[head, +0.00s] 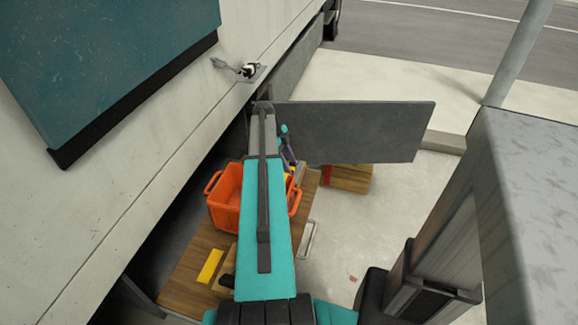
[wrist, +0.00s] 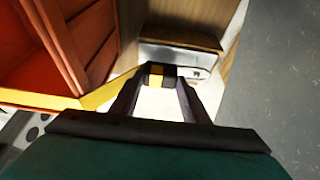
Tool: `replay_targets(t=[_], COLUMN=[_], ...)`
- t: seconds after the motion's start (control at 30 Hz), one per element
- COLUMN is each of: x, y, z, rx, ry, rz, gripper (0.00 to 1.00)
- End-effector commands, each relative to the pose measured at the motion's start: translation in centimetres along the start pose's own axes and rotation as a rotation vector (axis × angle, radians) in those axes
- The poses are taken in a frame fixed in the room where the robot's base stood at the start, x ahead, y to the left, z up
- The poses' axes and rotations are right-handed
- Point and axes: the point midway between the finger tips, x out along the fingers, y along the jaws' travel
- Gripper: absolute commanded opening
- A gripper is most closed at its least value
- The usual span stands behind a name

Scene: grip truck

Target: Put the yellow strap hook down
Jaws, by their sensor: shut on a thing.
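My gripper (wrist: 160,88) shows in the wrist view with its two dark fingers shut on a small yellow and black piece, the yellow strap hook (wrist: 155,70). Only a short part of the hook shows between the fingertips; its full shape is hidden. The hook is beside the orange crate (wrist: 72,35), and I cannot tell whether it touches anything below. In the head view my arm hides most of the gripper, and the hook cannot be made out for certain.
The orange crate (head: 223,207) stands on a wooden surface (head: 185,290) beside the truck. A yellow block (head: 210,265) lies in front of it. A grey panel (head: 355,130) sticks out from the truck, above a wooden box (head: 347,178). Pale ground to the right is mostly clear.

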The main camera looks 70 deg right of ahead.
Motion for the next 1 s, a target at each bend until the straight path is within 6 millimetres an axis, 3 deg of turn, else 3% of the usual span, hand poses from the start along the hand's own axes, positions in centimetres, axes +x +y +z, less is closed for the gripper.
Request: replay_targets(t=[0.57,0.6,0.67,1.0], x=[1.21,1.14,1.14,1.06], y=[-0.05,-0.05,-0.05,-0.05], z=[0.44,0.41,0.41,0.36], rx=[0.002,0.002,0.002,0.002], ry=[0.000,0.000,0.000,0.000], rz=[-0.001,-0.001,-0.001,0.000], gripper=[0.13,0.48,0.58,0.60])
